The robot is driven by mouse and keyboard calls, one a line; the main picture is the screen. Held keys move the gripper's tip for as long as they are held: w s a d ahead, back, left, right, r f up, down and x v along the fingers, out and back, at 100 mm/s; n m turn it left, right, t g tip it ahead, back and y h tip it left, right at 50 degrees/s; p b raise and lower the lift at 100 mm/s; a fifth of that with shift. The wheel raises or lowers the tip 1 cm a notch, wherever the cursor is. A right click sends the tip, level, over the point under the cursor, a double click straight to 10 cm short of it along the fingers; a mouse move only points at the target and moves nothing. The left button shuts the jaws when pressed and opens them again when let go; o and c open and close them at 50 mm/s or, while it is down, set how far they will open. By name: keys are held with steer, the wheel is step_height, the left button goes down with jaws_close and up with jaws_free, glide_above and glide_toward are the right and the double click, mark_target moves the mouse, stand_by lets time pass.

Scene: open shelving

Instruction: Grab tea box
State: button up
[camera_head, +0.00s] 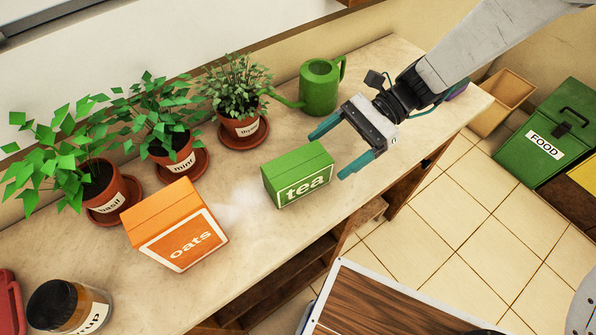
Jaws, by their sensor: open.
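The green tea box (297,176), with a white "tea" label on its front, stands on the stone-coloured counter. My gripper (335,151) comes from the upper right with its two teal fingers spread apart. The fingertips point left toward the box. One fingertip is near the box's back right edge and the other is to the right of its front face. The gripper appears empty. I cannot tell from this view whether a finger touches the box or how high the fingers are above the counter.
An orange oats box (178,225) stands left of the tea box. Potted thyme (237,88), mint (170,120) and basil (92,172) line the back, with a green watering can (320,88). A jar (64,306) is front left.

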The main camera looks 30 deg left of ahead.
mark_target(305, 171)
steer(key=x, duration=0.7)
steer(key=shift+a+f, duration=0.15)
steer(key=shift+f, duration=0.05)
steer(key=shift+w, duration=0.1)
steer(key=c, duration=1.1)
